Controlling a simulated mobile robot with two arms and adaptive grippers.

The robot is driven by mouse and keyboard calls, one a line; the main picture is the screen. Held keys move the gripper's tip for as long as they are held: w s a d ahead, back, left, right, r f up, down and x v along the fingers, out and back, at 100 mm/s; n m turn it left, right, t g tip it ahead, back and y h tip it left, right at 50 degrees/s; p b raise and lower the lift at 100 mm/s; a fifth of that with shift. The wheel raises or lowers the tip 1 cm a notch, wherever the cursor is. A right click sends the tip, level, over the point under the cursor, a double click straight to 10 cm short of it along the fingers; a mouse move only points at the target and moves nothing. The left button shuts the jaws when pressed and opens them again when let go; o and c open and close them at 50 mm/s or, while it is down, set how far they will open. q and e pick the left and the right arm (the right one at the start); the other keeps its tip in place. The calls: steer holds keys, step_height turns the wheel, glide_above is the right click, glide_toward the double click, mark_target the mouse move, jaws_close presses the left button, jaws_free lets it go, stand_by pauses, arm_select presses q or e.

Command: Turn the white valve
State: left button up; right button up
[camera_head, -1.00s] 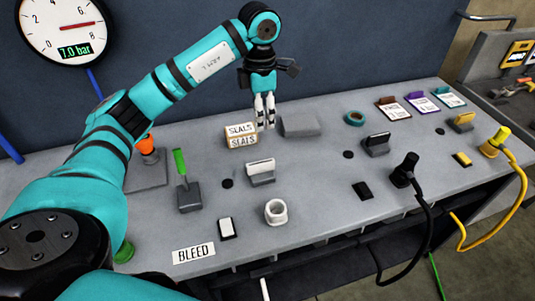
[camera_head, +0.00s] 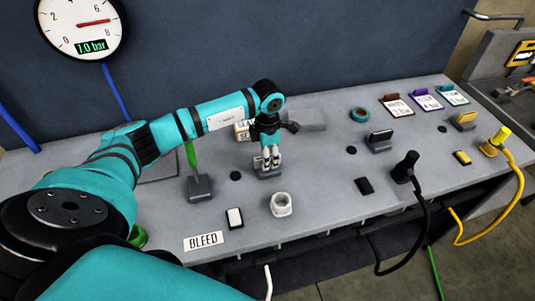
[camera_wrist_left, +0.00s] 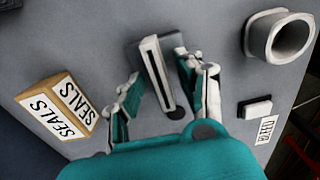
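The white valve is a grey block with a white-edged upright handle. In the left wrist view, the white valve (camera_wrist_left: 157,72) stands between the fingers of my left gripper (camera_wrist_left: 163,88). In the head view, my left gripper (camera_head: 268,160) points down over the valve and hides most of it; part of the grey base (camera_head: 268,173) shows below. The gripper is open, one finger on each side of the handle. The right finger looks close to the handle; I cannot tell whether it touches. My right gripper is not in view.
A SEALS box (camera_wrist_left: 58,106) lies left of the gripper in the wrist view. A white ring fitting (camera_head: 281,204), a white-topped switch (camera_head: 235,218) and a green lever (camera_head: 191,154) are nearby. A black-handled valve (camera_head: 380,140) stands to the right.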

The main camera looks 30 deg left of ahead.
arm_select(q)
steer(key=shift+c, duration=0.4)
jaws_close()
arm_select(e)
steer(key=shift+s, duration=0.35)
